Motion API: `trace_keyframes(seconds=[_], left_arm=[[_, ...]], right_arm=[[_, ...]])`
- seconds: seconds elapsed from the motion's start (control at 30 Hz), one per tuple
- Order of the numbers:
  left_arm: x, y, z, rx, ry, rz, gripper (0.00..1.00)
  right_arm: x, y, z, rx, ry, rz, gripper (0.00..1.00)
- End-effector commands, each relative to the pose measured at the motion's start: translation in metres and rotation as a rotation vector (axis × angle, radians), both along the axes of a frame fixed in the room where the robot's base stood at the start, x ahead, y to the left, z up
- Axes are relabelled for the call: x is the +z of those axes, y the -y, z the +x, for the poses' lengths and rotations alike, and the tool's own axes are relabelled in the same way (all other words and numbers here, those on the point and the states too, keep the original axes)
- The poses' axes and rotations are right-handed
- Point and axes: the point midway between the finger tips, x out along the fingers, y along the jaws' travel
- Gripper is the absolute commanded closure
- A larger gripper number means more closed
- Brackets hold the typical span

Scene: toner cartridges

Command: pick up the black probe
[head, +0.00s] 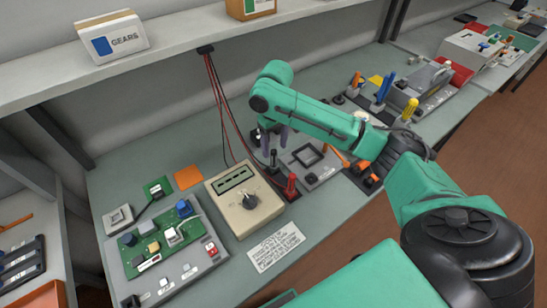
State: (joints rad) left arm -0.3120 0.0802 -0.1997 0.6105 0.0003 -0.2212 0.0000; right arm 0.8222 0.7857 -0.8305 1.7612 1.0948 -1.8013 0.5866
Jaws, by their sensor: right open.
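The black probe (273,158) stands upright in a dark holder just right of the beige multimeter (243,200). The red probe (291,183) stands upright in front of it, slightly to the right. My right gripper (274,145) is open and points down, its two grey fingers at the top of the black probe. I cannot tell from this view whether the fingers are around the probe or still above it. My left gripper is out of view.
A green circuit board fixture (168,245) lies left of the multimeter. A printed label card (276,246) lies at the bench's front. Red and black cables (216,95) hang from the shelf behind my right gripper. A GEARS box (112,38) sits on the shelf.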

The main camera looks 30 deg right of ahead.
Motion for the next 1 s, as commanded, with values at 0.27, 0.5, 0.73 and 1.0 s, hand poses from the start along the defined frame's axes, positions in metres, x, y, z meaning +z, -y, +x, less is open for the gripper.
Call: trace_keyframes(seconds=[0.27,0.5,0.73,1.0], left_arm=[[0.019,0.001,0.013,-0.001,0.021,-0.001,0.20],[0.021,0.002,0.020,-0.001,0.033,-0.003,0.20],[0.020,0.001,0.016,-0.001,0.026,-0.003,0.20],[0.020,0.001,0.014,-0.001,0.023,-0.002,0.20]], right_arm=[[-0.039,-0.001,-0.002,-0.001,-0.004,-0.001,0.38],[-0.070,-0.001,-0.001,0.001,0.002,-0.001,0.38],[-0.069,-0.001,-0.001,0.001,0.002,0.000,0.76],[-0.069,-0.001,-0.001,0.001,0.002,-0.001,1.00]])
